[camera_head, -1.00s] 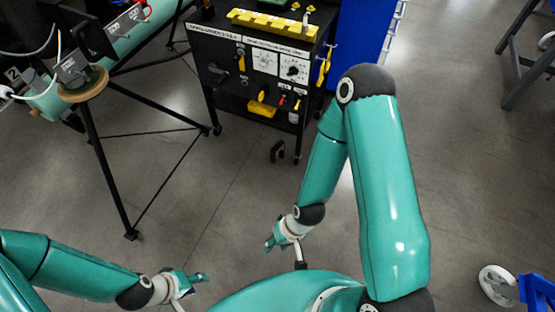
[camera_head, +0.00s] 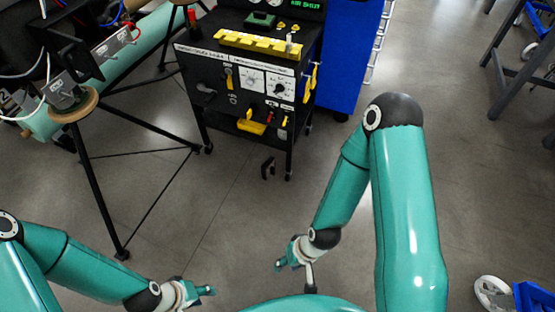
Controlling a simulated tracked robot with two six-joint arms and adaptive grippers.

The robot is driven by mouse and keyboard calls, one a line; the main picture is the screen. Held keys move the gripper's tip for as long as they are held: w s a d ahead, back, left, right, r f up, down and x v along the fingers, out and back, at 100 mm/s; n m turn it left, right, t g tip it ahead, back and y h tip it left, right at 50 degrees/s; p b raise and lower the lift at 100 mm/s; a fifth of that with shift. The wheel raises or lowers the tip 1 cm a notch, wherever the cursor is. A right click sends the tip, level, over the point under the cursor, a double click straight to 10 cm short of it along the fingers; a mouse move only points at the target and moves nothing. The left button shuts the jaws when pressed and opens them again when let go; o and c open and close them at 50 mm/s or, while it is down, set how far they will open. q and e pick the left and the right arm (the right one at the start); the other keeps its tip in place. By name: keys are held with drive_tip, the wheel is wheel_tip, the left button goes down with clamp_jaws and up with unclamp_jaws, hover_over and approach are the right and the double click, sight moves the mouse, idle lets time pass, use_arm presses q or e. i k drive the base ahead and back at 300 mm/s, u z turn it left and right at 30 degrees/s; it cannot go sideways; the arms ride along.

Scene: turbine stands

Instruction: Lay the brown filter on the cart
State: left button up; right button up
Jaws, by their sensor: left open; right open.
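My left gripper (camera_head: 208,291) is open and empty at the bottom, low over the floor and well short of the cart. My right gripper (camera_head: 280,265) is open and empty to its right, also short of the cart. Both are small in view.
A yellow rack (camera_head: 258,43) and a green item (camera_head: 262,19) are on the cart top. The stand's black legs (camera_head: 97,190) reach the floor at left. A blue cabinet (camera_head: 350,50) stands behind. Floor between is clear.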

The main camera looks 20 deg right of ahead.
sight(284, 34)
drive_tip(key=z, duration=0.1)
drive_tip(key=i, duration=1.25)
drive_tip(key=u, duration=0.35)
